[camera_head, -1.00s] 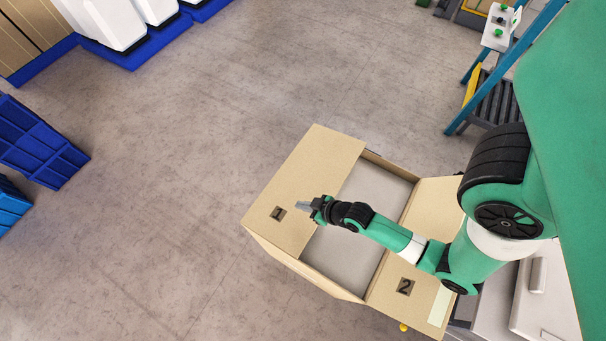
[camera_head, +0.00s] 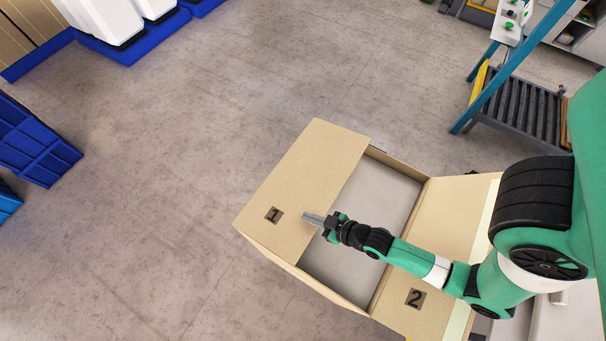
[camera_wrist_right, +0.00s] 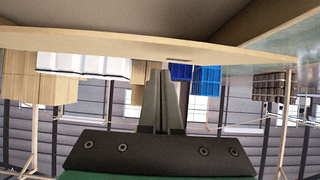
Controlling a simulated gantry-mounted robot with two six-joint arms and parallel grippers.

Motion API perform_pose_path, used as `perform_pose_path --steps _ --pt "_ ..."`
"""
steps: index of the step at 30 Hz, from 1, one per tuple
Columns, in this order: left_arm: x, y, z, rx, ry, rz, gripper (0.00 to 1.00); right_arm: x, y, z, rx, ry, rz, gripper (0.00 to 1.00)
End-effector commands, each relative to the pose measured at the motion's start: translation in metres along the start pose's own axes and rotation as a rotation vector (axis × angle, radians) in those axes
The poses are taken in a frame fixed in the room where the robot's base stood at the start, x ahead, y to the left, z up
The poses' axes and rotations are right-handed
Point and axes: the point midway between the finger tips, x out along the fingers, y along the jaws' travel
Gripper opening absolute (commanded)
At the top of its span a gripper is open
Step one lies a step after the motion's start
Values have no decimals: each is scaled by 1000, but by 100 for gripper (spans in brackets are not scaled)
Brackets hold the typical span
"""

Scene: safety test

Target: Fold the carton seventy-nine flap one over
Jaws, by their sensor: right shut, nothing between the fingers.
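The open cardboard carton (camera_head: 342,292) stands in the lower middle of the head view. Flap one (camera_head: 318,165), marked "1", extends outward on its left side. Flap two (camera_head: 446,222), marked "2", extends outward on the right, partly hidden by my right arm. My right gripper (camera_head: 308,218) is shut and empty, its tips beside the "1" mark, overlapping the inner edge of flap one in the picture. In the right wrist view the closed fingers (camera_wrist_right: 160,88) point at a cardboard edge (camera_wrist_right: 110,47) crossing above; contact cannot be told. My left gripper is not in view.
Blue crates (camera_head: 38,140) stand at the far left, and white containers (camera_head: 108,18) on blue bases at the top left. A blue-framed roller stand (camera_head: 515,102) is at the upper right. The grey floor (camera_head: 200,130) left of the carton is clear.

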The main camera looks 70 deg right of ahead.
Motion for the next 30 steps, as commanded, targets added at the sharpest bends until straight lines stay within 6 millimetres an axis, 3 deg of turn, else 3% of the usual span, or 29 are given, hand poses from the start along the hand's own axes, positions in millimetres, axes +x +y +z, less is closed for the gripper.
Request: perform_pose_path --steps 8,9,16,24,30 --pt "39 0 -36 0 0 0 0 -25 -1 -47 -3 0 -4 0" --pt "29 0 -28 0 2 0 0 -34 -1 -30 -2 -5 -3 0" --pt "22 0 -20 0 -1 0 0 -95 -1 -18 -1 -4 -2 0" --pt "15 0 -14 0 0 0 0 -114 -2 -17 -4 -1 -3 0" --pt "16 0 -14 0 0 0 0 -115 -1 -18 -2 1 -1 0"
